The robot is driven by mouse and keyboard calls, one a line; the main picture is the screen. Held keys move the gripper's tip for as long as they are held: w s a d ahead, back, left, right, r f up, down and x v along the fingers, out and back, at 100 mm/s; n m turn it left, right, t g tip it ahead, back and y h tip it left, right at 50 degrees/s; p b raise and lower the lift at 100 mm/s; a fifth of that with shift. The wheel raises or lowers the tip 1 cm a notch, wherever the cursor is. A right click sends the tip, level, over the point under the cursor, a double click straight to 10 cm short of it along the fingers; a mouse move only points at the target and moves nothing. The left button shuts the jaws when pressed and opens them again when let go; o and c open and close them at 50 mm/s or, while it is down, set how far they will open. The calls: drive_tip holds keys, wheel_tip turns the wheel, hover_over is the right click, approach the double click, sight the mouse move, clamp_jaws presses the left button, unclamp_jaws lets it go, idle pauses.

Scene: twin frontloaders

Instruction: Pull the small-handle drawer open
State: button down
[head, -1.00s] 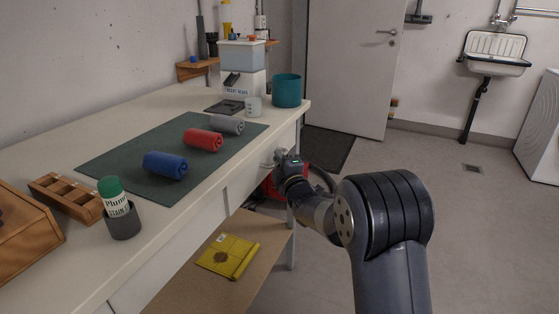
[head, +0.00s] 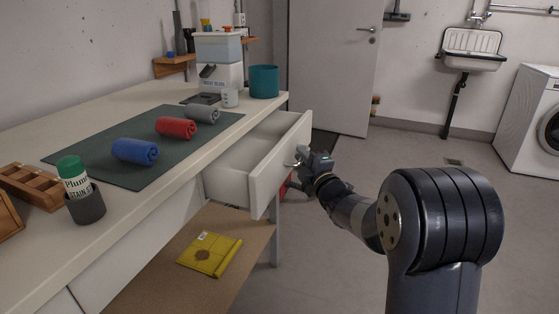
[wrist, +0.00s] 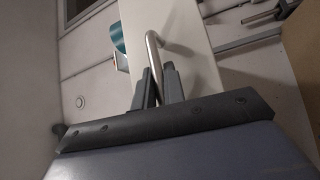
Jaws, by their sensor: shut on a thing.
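The white drawer (head: 276,160) under the bench top stands well out from the bench, and its inside shows in the head view. My gripper (head: 303,162) is at the drawer's front face. In the wrist view, my gripper (wrist: 157,92) is shut on a small metal bar handle (wrist: 151,47), with its two fingers on either side of the bar. The drawer front (wrist: 184,42) shows as a pale panel behind the handle. In the head view my fingers partly hide the handle.
The bench top (head: 130,213) carries rolled towels on a green mat (head: 110,172), a bottle in a grey cup (head: 87,207) and a teal pot (head: 264,82). A yellow packet (head: 210,254) lies on the lower shelf. The floor to the right is mostly clear.

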drive_tip(key=s+d+b, duration=0.1)
drive_tip(key=s+d, duration=0.3)
drive_tip(key=d, duration=0.8)
drive_tip(key=shift+s, duration=0.2)
drive_tip(key=c, duration=1.5)
unclamp_jaws()
drive_tip(key=p+v, duration=0.1)
drive_tip(key=v, duration=0.9)
drive_tip(key=shift+s+d, duration=0.15)
drive_tip(key=shift+s, duration=0.2)
drive_tip(key=shift+w+f, duration=0.1)
drive_tip(key=shift+f, duration=0.05)
drive_tip(key=x, duration=1.1)
drive_tip(key=shift+b, duration=0.45)
